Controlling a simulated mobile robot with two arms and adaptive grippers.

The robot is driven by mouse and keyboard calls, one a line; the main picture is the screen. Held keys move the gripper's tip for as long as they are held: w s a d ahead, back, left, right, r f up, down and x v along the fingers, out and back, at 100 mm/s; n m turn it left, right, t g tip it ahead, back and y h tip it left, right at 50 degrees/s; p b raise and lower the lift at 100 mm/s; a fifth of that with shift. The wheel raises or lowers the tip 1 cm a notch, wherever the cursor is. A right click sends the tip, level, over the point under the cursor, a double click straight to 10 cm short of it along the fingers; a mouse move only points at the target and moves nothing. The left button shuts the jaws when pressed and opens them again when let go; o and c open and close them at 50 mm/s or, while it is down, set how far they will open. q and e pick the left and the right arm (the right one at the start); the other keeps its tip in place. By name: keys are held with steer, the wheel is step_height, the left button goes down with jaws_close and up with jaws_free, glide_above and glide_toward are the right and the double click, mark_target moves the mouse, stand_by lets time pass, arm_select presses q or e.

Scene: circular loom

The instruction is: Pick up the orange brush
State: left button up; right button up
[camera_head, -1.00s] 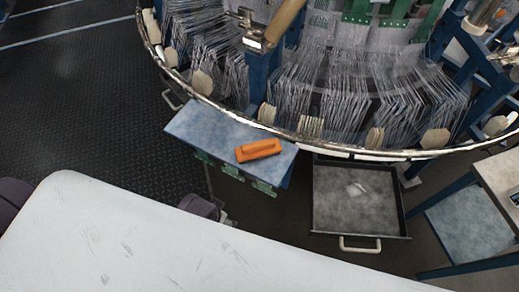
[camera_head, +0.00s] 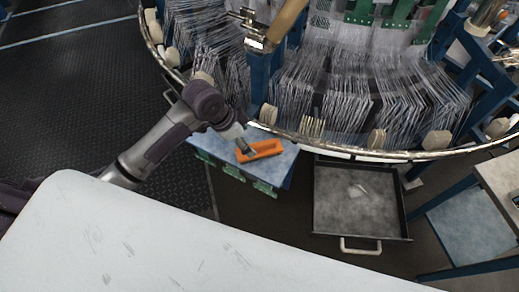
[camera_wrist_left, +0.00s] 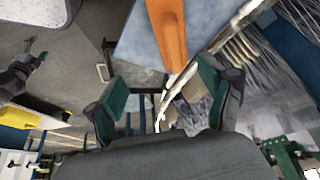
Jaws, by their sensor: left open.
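The orange brush (camera_head: 266,150) lies on a small blue-grey tabletop (camera_head: 284,163) beneath the rim of the loom. My left gripper (camera_head: 245,147) reaches in from the left, at the brush's left end in the head view, and hides part of it. In the left wrist view the brush (camera_wrist_left: 168,32) runs in from the top edge, ahead of the two green-padded fingers. There my left gripper (camera_wrist_left: 164,92) is open with nothing held between the fingers. Whether it touches the brush cannot be told.
The circular loom's metal rim (camera_head: 345,150) curves above and behind the tabletop, close to my left arm. An open grey drawer (camera_head: 358,215) stands to the right. A large white surface (camera_head: 150,245) fills the front. Dark floor lies at the left.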

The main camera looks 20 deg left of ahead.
mark_target(262, 148)
arm_select(q)
steer(key=w, duration=0.1)
steer(key=a+r, duration=0.1)
steer(key=w, duration=0.1)
steer(key=shift+w+a+r+m, duration=0.15)
steer(key=shift+w+a+m, duration=0.1)
steer(key=shift+w+m, duration=0.1)
steer(key=x, duration=0.8)
steer(key=shift+d, duration=0.15)
steer(key=x, duration=0.4)
steer(key=shift+s+d, duration=0.15)
steer(key=shift+s, duration=0.2)
steer(key=shift+x, duration=0.8)
steer(key=shift+r, duration=0.1)
steer(key=c, duration=1.5)
